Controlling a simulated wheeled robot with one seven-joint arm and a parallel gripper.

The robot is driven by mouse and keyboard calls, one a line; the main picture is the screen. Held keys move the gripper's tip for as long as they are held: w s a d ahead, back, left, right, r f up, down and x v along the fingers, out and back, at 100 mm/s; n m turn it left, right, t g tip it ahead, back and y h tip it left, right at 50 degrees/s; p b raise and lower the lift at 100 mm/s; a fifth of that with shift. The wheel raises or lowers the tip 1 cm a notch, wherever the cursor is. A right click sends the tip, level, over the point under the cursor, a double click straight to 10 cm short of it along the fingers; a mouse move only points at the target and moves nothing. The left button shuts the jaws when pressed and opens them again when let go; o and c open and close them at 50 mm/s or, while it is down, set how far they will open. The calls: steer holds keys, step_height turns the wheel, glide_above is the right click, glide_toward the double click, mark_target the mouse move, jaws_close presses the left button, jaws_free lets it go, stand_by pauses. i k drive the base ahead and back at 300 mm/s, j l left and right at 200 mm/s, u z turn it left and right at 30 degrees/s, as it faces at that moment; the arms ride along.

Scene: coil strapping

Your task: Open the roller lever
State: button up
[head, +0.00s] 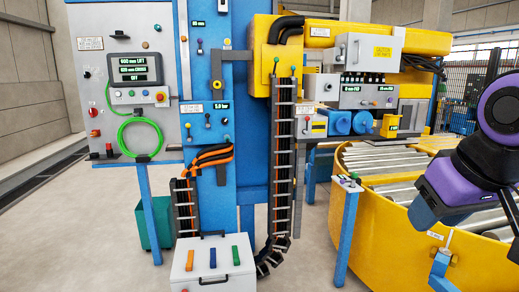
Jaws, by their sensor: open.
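No lever in the head view carries a label I can read as roller lever, so I cannot tell for sure which one it is. A small control box (348,182) with little knobs, one of them green, stands on a blue post beside the roller conveyor (385,157). My purple and dark arm reaches in from the right edge, above the conveyor. My gripper's fingers cannot be made out in this view.
A grey control panel (100,65) with a screen and a coiled green hose (140,137) stands at the left. A white box (212,265) with coloured handles is in front. Cable chains (282,165) hang in the middle. Bare floor lies between box and conveyor.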

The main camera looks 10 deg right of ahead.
mark_target(307, 118)
steer(key=i+j+z, duration=0.2)
steer(key=i, duration=0.2)
steer(key=i+j+z, duration=0.2)
steer(key=i, duration=0.25)
